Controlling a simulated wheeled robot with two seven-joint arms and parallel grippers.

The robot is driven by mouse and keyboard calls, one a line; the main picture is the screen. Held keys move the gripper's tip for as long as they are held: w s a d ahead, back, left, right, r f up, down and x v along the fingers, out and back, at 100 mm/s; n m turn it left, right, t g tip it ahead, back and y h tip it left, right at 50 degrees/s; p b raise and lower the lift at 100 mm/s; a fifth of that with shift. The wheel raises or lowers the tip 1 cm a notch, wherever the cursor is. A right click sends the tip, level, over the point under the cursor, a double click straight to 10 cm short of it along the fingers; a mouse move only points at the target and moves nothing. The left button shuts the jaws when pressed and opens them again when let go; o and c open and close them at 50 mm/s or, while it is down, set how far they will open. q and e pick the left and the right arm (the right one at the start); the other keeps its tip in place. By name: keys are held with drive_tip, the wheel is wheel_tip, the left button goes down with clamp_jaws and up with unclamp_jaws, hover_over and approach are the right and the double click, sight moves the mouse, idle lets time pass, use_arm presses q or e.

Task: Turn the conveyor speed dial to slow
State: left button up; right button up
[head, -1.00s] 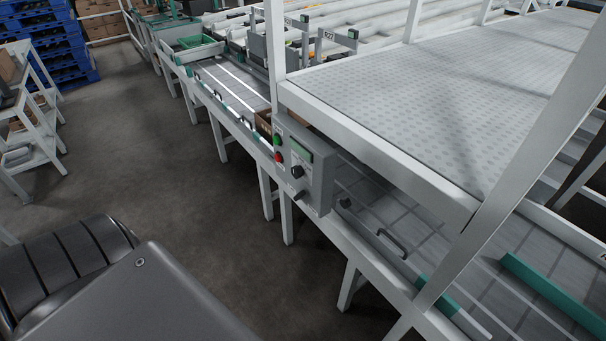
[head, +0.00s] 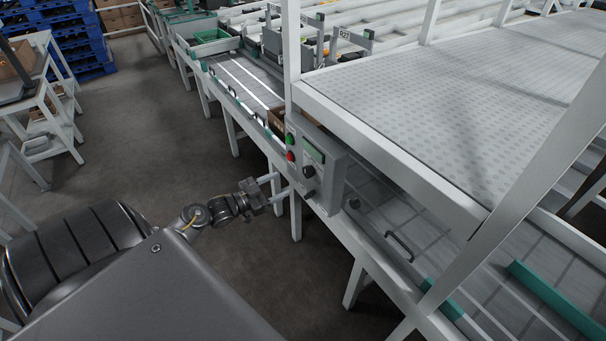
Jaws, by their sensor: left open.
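The grey control box (head: 330,178) is mounted on the conveyor's near side. Its face carries a green button (head: 289,137), a red button (head: 291,155), a small dark green display (head: 313,150) and a black dial (head: 308,171). A second dark knob (head: 309,194) sits lower on the box. I cannot read the dial's markings or its setting. My left gripper (head: 284,188) is open and empty, just left of the box's lower part, its pale fingers pointing toward it. It appears apart from the dial. My right gripper is not in view.
White conveyor frame posts (head: 290,60) and a raised perforated deck (head: 450,100) stand beside and behind the box. A cardboard box (head: 277,122) lies on the belt. Blue pallets (head: 65,40) and a white stand (head: 50,120) are at left. The floor between is clear.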

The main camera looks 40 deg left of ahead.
sight(305, 173)
use_arm(q)
drive_tip(key=b+x, duration=0.3)
drive_tip(key=x, duration=0.5)
drive_tip(key=shift+w+d+f+b, duration=0.1)
drive_tip(key=shift+w+f+b, duration=0.1)
drive_tip(key=shift+w+b, duration=0.15)
drive_tip(key=shift+w+d, duration=0.2)
drive_tip(key=shift+w, duration=0.35)
drive_tip(key=shift+w+r, duration=0.1)
drive_tip(key=shift+w, duration=0.1)
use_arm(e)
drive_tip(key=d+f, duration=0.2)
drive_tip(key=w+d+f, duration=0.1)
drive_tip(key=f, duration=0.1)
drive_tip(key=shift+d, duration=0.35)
